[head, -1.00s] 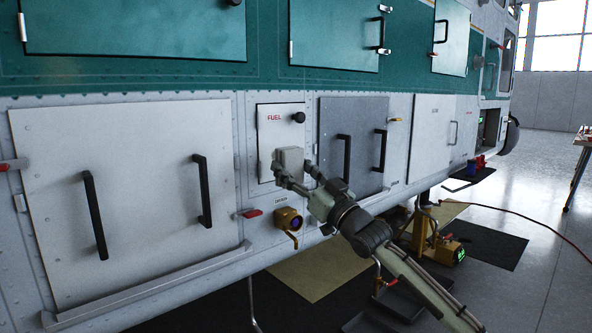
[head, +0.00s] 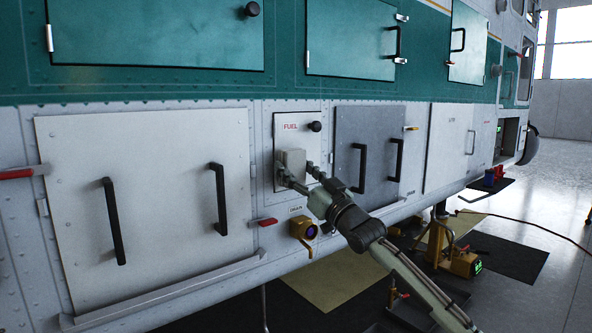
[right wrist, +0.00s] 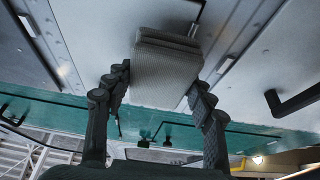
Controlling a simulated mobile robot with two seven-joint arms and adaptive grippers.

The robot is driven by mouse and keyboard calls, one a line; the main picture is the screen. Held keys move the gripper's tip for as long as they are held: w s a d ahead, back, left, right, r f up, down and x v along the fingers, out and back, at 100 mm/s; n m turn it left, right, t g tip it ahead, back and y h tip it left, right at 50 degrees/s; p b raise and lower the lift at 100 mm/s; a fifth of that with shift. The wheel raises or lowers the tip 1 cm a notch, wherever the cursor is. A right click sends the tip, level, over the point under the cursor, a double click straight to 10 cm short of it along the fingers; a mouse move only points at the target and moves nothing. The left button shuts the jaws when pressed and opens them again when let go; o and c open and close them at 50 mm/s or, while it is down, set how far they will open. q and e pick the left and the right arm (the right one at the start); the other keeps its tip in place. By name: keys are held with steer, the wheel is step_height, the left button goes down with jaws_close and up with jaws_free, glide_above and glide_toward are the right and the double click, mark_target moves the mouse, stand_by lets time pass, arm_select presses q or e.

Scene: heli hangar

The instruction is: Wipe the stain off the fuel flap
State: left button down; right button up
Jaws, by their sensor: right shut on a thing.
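The fuel flap (head: 298,125) is a small white panel marked FUEL in red, with a black knob at its upper right, on the helicopter's side. My right gripper (head: 298,173) is shut on a light grey ribbed pad (head: 291,160) and holds it at the flap's lower left part. The right wrist view shows the pad (right wrist: 167,72) between both fingers. I cannot tell whether the pad touches the flap. No stain shows on the bare part of the flap; the pad and fingers hide some of it. My left gripper is not in view.
A large white panel with black handles (head: 150,190) lies left of the flap, a grey handled panel (head: 368,150) right. A brass drain fitting (head: 304,229) and a red lever (head: 266,222) stick out below. A yellow jack (head: 452,250) stands on the floor.

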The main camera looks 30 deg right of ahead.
steer(key=shift+w+a, duration=0.1)
steer(key=shift+w, duration=0.9)
steer(key=d, duration=0.4)
steer(key=shift+w, duration=0.1)
stand_by(0.4)
steer(key=shift+a, duration=2.05)
steer(key=shift+f, duration=0.1)
